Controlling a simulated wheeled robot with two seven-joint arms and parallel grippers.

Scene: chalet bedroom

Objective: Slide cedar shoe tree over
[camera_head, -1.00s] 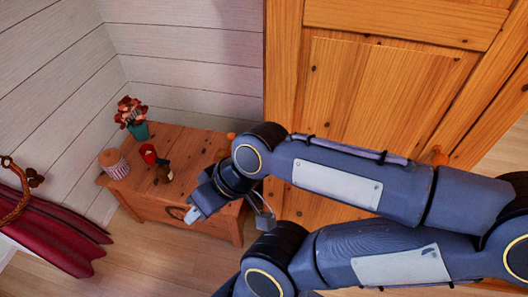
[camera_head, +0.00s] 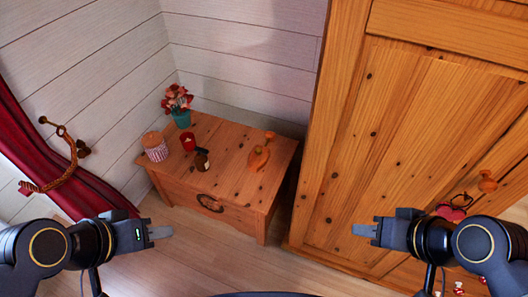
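The cedar shoe tree appears to be the orange-brown wooden piece with a round knob (camera_head: 258,159). It lies on the right part of the top of the low wooden chest (camera_head: 228,150). My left gripper (camera_head: 161,232) is in front of the chest, to its lower left, apart from everything. My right gripper (camera_head: 364,230) is to the lower right of the chest, in front of the wardrobe. Neither gripper touches the shoe tree, and nothing shows in their fingers. The fingers are seen edge-on, so their opening is unclear.
On the chest's left part stand a teal flower vase (camera_head: 182,118), a striped jar (camera_head: 155,147), a red cup (camera_head: 188,142) and a small dark item (camera_head: 202,160). A wooden wardrobe (camera_head: 400,150) rises at right. A red curtain (camera_head: 60,165) hangs left. The chest's front right is clear.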

